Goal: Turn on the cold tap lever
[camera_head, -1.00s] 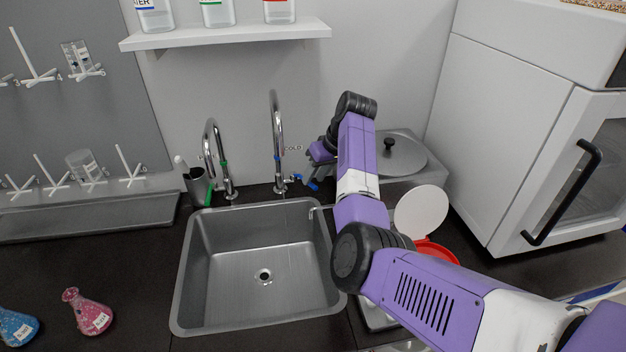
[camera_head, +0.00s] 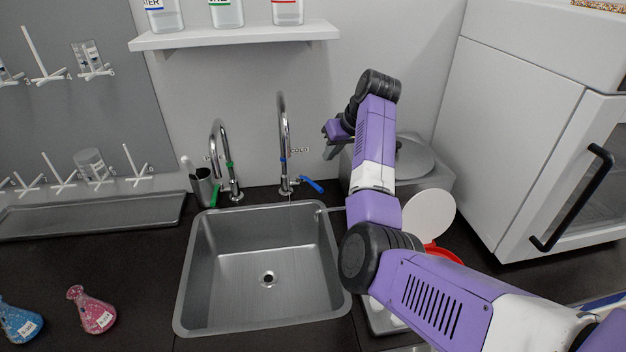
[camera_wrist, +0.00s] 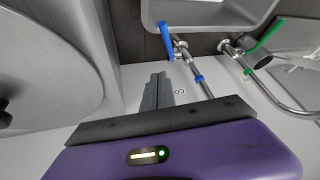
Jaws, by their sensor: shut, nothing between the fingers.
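The cold tap (camera_head: 283,145) is a tall chrome gooseneck behind the sink, with a blue ring and a COLD label beside it. Its blue lever (camera_head: 312,185) points right and slightly toward the front. A faint thin line shows below the tap; I cannot tell whether it is water. My gripper (camera_head: 329,155) is shut and empty, above and a little right of the lever, apart from it. In the wrist view, the shut fingers (camera_wrist: 155,90) lie near the blue lever (camera_wrist: 166,40), with a gap, and the tap (camera_wrist: 198,78) is to their right.
A second tap (camera_head: 231,165) with a green lever (camera_head: 214,195) stands to the left. The steel sink (camera_head: 200,285) is in front. A grey device with a round lid (camera_head: 418,160) stands behind my arm. A white cabinet (camera_head: 500,130) closes off the right side.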

